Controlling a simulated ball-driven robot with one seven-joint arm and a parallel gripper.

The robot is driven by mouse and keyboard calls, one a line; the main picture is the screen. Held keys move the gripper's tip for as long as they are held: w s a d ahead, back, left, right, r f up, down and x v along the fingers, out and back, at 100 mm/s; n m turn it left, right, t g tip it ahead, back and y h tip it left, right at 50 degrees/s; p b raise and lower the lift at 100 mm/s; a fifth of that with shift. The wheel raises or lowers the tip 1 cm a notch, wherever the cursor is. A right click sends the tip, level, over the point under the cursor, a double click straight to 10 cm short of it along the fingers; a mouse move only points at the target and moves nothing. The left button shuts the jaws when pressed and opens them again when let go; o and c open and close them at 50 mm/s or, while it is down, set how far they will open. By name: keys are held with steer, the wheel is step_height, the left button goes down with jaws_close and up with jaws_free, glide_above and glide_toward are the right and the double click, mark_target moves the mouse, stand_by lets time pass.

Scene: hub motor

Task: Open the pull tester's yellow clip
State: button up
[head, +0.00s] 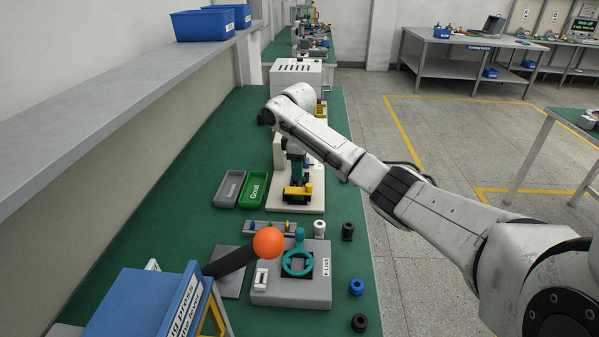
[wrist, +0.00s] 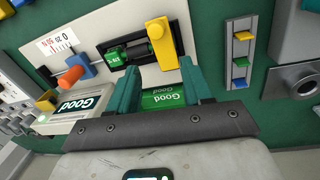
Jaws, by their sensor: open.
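The pull tester is a pale base plate (head: 312,204) on the green bench in the head view, below my arm. Its yellow clip (head: 298,192) sits on dark hardware there. In the wrist view the clip is a tilted yellow bar (wrist: 161,45) with a round yellow boss on the pale panel (wrist: 190,63), right of a dark slot with a green part. My gripper (wrist: 158,68) has two teal fingers set apart, with the clip beyond and between their tips. I cannot tell any contact. In the head view the teal fingers (head: 297,167) are partly hidden by my arm.
A green "Good" tray (head: 252,190) and grey tray (head: 229,188) lie left of the tester. A grey fixture (head: 300,290) with a teal ring and an orange ball (head: 268,242) stand in front. Small black and blue rings line the right edge.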

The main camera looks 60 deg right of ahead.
steer(key=shift+d+f, duration=0.15)
steer(key=shift+f, duration=1.1)
steer(key=shift+c, duration=0.3)
jaws_close()
steer(key=shift+o, duration=0.3)
jaws_free()
step_height(320, 180, up, 11)
steer(key=a, duration=0.1)
stand_by(0.7)
